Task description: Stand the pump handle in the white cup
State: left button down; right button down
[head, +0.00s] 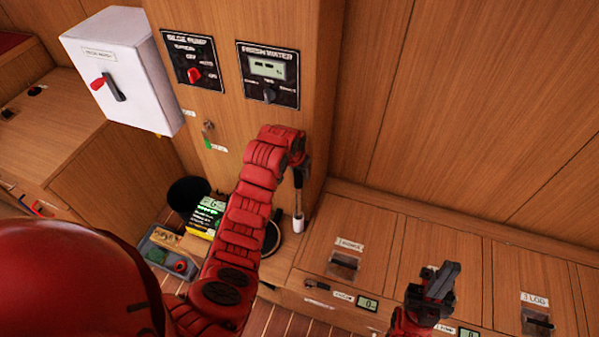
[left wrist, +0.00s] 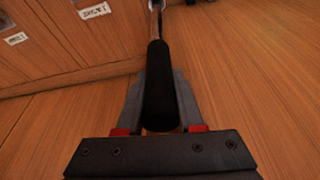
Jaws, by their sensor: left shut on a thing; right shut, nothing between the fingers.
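The pump handle has a black grip (left wrist: 160,85) and a thin rod (head: 298,203). My left gripper (head: 302,172) is shut on the black grip, which lies between its fingers in the left wrist view. The handle hangs about upright, rod down. The small white cup (head: 298,225) is right below, by the foot of the wooden post. The rod's lower end meets the cup's mouth in the head view; I cannot tell how deep it reaches or whether it touches bottom. My right gripper (head: 440,283) is shut and empty, above the lockers at lower right.
A black ring-shaped coil (head: 272,238), a yellow-black box (head: 205,215), a dark bucket (head: 188,192) and a grey tray (head: 150,252) are left of the cup. The wooden post (head: 325,100) rises close behind it. Labelled lockers (head: 420,262) lie to the right.

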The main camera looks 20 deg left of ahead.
pick_arm(q)
jog(key=shift+f, duration=0.4)
dwell(0.4)
jog(key=shift+c, duration=2.3)
grip_release()
jog(key=o, duration=0.4)
jog(key=shift+r, duration=0.15)
